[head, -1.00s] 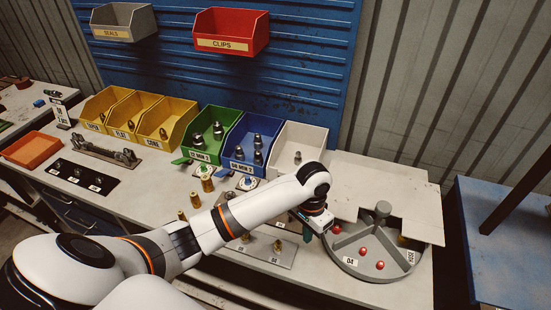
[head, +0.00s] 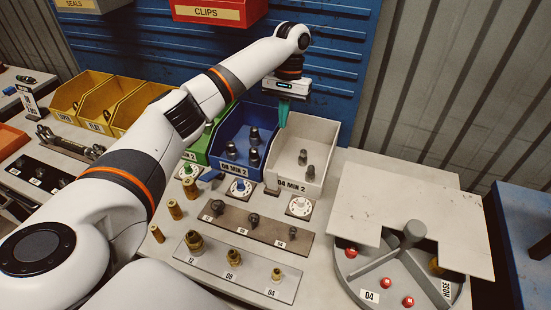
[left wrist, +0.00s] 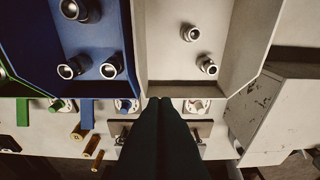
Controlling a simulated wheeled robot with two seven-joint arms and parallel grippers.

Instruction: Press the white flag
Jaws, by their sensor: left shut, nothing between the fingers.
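The white bin labelled 04 MIN 2 (head: 318,135) stands at the right end of the bin row, with dark fittings in it; it also fills the upper right of the left wrist view (left wrist: 240,30). A small pale-grey tab (head: 272,188) at its front left corner may be the white flag; I cannot tell for sure. In the left wrist view my fingers cover that spot. My left gripper (head: 283,115) is shut and empty, its teal fingers pointing down over the left side of the white bin. Its dark fingers also show in the left wrist view (left wrist: 165,115). My right gripper is out of view.
The blue bin (head: 243,140) adjoins on the left. A white disc (head: 299,206) lies before the white bin, with brown (head: 265,222) and grey (head: 250,277) fitting plates nearer. A round sorting tray (head: 385,275) is at right. The red CLIPS bin (head: 222,10) hangs above.

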